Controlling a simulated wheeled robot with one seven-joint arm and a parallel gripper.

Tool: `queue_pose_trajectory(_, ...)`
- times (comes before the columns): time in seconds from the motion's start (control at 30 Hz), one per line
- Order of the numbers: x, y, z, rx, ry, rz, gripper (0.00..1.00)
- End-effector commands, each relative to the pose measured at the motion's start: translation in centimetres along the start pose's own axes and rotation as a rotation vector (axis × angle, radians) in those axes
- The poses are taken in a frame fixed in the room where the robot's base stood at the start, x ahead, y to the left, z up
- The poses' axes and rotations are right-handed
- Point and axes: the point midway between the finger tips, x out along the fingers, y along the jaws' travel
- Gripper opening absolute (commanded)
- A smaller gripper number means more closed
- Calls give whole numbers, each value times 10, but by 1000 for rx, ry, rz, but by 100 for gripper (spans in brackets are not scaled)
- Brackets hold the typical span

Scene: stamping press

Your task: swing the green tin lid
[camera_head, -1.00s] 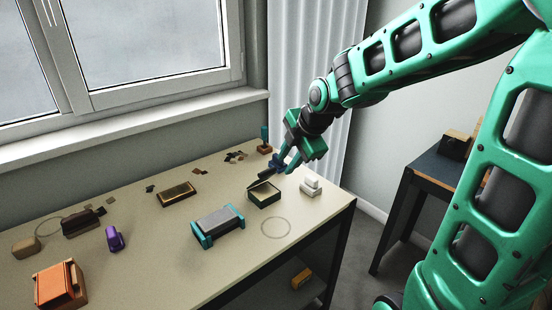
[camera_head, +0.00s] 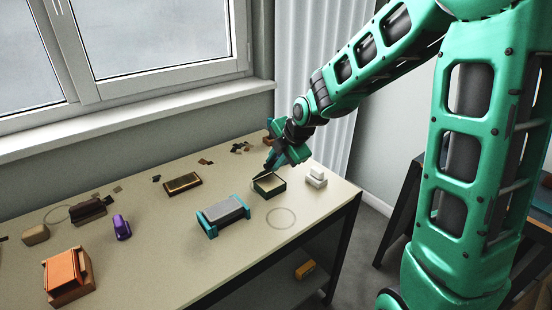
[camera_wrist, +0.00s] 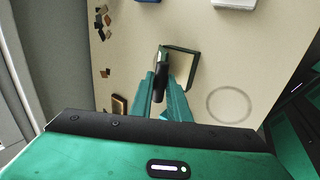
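The green tin (camera_head: 266,193) is a small dark green box with a pale inside, near the right part of the table. It also shows in the wrist view (camera_wrist: 193,69), with its inside partly visible. Its lid (camera_wrist: 161,66) is a dark narrow strip along the tin's left side there, tilted up and seen nearly edge-on. My gripper (camera_wrist: 160,85) has its teal fingers close on both sides of the lid, with no clear gap showing. In the head view my gripper (camera_head: 270,166) is at the tin's back left and hides most of the lid.
A grey block with teal ends (camera_head: 223,214) stands left of the tin. A ring mark (camera_head: 281,218) lies on bare table in front. A brass-topped block (camera_head: 182,183), purple piece (camera_head: 122,228) and orange box (camera_head: 67,274) are farther left.

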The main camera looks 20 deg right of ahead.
Motion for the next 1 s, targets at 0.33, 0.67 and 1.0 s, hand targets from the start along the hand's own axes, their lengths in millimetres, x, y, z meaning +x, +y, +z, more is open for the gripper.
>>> queue_pose_trajectory(0.33, -2, 4, 0, 0, -1, 3, 0)
queue_pose_trajectory(0.67, -1, 13, 1, 0, -2, 3, 38)
queue_pose_trajectory(1.0, -7, 13, 0, 0, -2, 3, 38)
